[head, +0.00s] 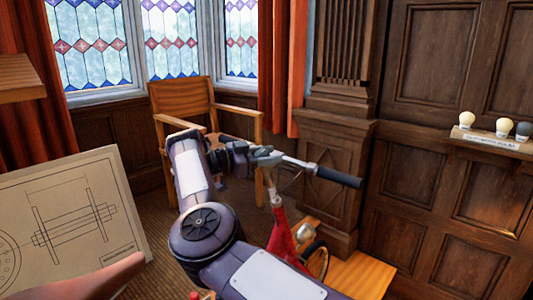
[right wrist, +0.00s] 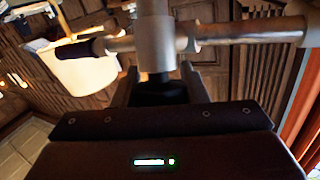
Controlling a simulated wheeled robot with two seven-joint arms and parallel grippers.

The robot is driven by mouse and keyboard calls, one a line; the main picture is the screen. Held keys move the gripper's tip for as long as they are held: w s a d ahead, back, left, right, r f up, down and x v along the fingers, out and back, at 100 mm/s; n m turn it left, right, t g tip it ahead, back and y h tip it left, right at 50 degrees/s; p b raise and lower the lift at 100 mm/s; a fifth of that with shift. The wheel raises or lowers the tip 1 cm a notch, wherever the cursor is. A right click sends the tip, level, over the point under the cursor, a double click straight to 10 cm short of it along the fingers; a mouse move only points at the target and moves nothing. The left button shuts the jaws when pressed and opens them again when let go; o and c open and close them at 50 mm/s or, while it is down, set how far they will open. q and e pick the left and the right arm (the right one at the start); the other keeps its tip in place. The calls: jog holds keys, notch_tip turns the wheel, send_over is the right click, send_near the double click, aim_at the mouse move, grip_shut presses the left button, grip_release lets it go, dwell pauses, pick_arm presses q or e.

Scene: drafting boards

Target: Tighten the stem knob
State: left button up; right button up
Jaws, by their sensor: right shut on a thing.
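The bicycle's silver stem and handlebar (head: 300,163) stand in the middle of the head view, above a red frame (head: 280,232). A black grip (head: 338,177) is on the bar's right end. My right gripper (head: 256,156) is at the stem from the left. In the right wrist view the stem clamp (right wrist: 155,42) rises straight ahead, with the bar crossing it. My right gripper (right wrist: 158,90) is shut on a dark piece, the stem knob (right wrist: 160,88), just below the clamp. The fingers hide most of the knob; the head view does not show it clearly. My left gripper is out of view.
A wooden armchair (head: 183,98) stands behind the gripper by the windows. A drawing board (head: 70,225) leans at left. A shelf with several bulbs (head: 488,143) is on the right wall panelling. A light wooden board (head: 360,275) lies beneath the bicycle at right.

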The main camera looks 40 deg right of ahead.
jog(key=shift+f, duration=0.15)
dwell(0.4)
jog(key=o, duration=0.6)
jog(key=shift+s+d, duration=0.1)
jog(key=o, duration=0.4)
jog(key=shift+d, duration=0.2)
jog(key=shift+c, duration=0.2)
jog(key=b+v, duration=0.2)
jog(key=v, duration=0.6)
